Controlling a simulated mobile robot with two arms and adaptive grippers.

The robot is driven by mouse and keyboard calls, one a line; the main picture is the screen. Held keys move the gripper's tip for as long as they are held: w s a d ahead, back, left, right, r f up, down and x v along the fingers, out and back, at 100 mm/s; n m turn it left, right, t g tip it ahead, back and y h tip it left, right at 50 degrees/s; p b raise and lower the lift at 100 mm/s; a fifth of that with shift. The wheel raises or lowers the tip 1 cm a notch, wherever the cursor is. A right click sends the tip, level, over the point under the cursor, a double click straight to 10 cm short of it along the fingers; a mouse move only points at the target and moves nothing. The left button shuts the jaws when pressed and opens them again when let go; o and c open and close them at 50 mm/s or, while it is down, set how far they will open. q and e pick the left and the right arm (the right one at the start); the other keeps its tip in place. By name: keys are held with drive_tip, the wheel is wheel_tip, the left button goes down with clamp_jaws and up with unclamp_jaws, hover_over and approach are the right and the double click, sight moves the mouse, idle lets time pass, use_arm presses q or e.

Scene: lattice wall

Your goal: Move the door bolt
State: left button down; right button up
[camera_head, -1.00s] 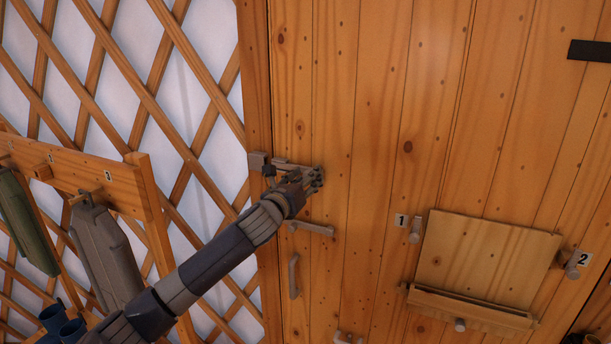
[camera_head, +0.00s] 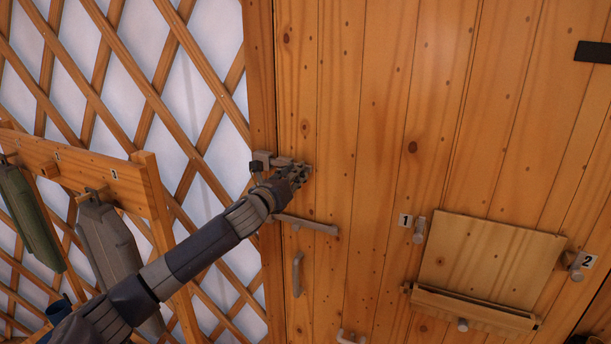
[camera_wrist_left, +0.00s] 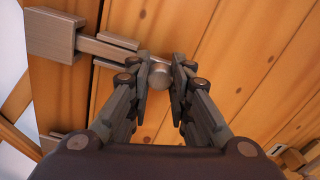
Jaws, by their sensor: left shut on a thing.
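A grey metal door bolt is fixed across the left edge of the plank door. Its square keeper (camera_head: 262,160) sits on the door frame; in the wrist view the keeper (camera_wrist_left: 55,36) is at upper left. The bolt bar (camera_wrist_left: 104,48) runs from the keeper toward a round knob (camera_wrist_left: 160,74). My left gripper (camera_head: 299,172) is at the bolt, right of the keeper. In the wrist view my left gripper (camera_wrist_left: 158,66) is shut on the knob, with a finger on each side. In the head view, the gripper hides most of the bolt. My right gripper is not in view.
Below are a horizontal grey bar (camera_head: 307,224) and a vertical handle (camera_head: 297,274). A small wooden shelf panel (camera_head: 490,262) and numbered pegs (camera_head: 419,230) are at right. A wooden rack (camera_head: 75,168) with hanging containers stands left, before the lattice wall (camera_head: 190,90).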

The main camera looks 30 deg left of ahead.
use_arm(q)
drive_tip(key=shift+a, duration=0.15)
drive_tip(key=c, duration=1.7)
unclamp_jaws()
drive_tip(key=shift+o, duration=1.4)
drive_tip(key=shift+a, duration=0.1)
drive_tip(key=shift+s+a, duration=0.1)
drive_tip(key=s+d, duration=0.1)
drive_tip(key=s, duration=1.1)
drive_tip(key=shift+d, duration=0.3)
